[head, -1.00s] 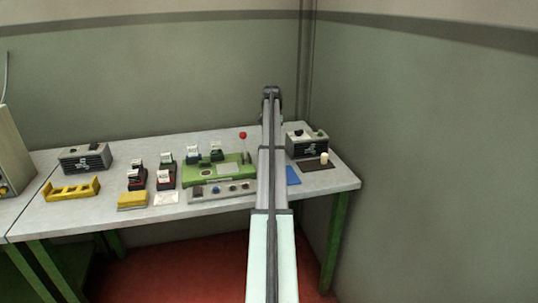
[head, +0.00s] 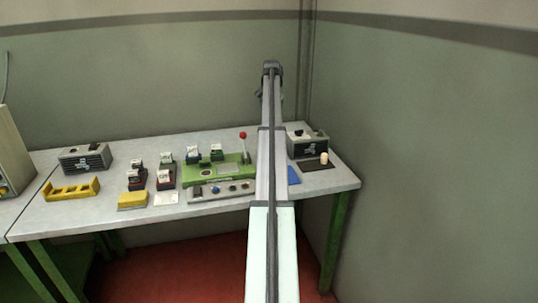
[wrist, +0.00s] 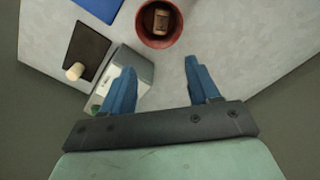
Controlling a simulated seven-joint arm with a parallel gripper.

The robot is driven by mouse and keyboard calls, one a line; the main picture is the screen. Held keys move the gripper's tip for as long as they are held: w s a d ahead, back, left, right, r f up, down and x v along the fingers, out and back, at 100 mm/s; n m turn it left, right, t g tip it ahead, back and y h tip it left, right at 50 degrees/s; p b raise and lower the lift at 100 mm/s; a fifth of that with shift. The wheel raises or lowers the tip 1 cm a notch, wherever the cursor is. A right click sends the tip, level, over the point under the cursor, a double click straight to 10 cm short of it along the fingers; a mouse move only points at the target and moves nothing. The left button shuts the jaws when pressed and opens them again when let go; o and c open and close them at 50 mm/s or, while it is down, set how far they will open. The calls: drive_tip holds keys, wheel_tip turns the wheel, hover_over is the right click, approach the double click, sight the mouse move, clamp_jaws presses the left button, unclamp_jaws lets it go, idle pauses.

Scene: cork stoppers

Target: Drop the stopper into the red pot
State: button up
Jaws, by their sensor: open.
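The red pot (wrist: 144,39) shows at the top of the wrist view, seen from above. A tan-brown piece that looks like the cork stopper (wrist: 162,20) lies inside it, within the rim. My gripper (wrist: 159,67) is open and empty, its two blue fingers apart, with the pot beyond the fingertips and not touched by them. In the head view the pot is not visible; my arm covers that part of the table. The far end of my arm (head: 272,68) is high above the table's back there, and the fingers cannot be made out.
A cream cylinder (wrist: 75,71) stands on a dark mat (wrist: 92,44), also seen in the head view (head: 324,158). A grey box (head: 306,145) stands behind it. A blue flat piece (head: 293,175) and a green device with a red-knobbed lever (head: 243,136) flank my arm. Walls close the corner.

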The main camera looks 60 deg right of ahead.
drive_tip(key=shift+r, duration=1.75)
